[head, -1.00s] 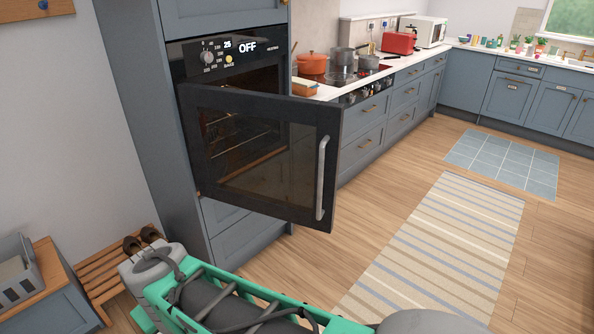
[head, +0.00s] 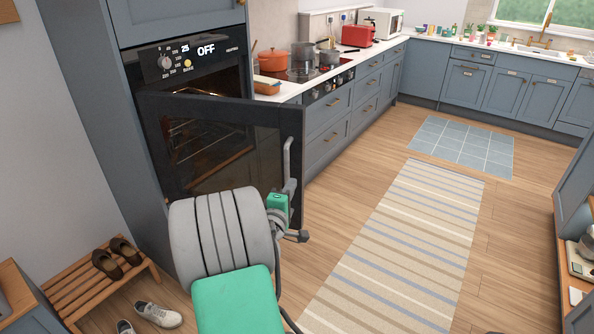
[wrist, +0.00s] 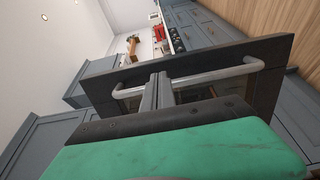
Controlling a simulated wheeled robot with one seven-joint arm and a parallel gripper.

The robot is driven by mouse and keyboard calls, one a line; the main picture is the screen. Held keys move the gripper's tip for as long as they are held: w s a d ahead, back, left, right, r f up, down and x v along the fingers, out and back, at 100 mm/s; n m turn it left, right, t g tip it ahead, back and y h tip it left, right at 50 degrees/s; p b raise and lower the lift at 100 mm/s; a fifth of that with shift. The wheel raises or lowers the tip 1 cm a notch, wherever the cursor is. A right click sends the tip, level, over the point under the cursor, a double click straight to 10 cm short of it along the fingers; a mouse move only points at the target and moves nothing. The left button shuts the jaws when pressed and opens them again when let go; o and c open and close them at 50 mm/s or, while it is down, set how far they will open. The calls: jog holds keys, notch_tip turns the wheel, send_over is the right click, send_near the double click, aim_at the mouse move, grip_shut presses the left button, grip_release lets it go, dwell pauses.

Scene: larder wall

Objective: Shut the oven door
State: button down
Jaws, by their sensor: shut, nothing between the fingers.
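The oven door (head: 225,150) is a dark framed glass panel hinged at its left side. It stands wide open, swung out from the oven (head: 190,62), and racks show inside. Its grey bar handle (head: 287,155) runs upright near the free right edge. In the wrist view the handle (wrist: 215,75) crosses the door (wrist: 265,85) sideways. My gripper (head: 290,188) is at the handle's lower part on the door's outer side. In the wrist view its shut, empty fingers (wrist: 158,80) overlap the handle; I cannot tell whether they touch it. My arm hides the door's lower part.
A wooden shoe rack (head: 105,275) with dark shoes stands at the lower left, with pale shoes (head: 158,314) on the floor beside it. A counter with a hob (head: 310,72) runs to the right of the oven. The striped rug (head: 400,240) lies on open floor.

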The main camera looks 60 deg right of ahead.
aim_at(299, 168)
jog(key=d, duration=0.2)
jog(key=d+p, duration=0.1)
jog(key=d, duration=0.1)
jog(key=w+d, duration=0.1)
jog(key=d, duration=0.1)
jog(key=shift+w+d, duration=0.1)
jog(key=shift+d, duration=0.3)
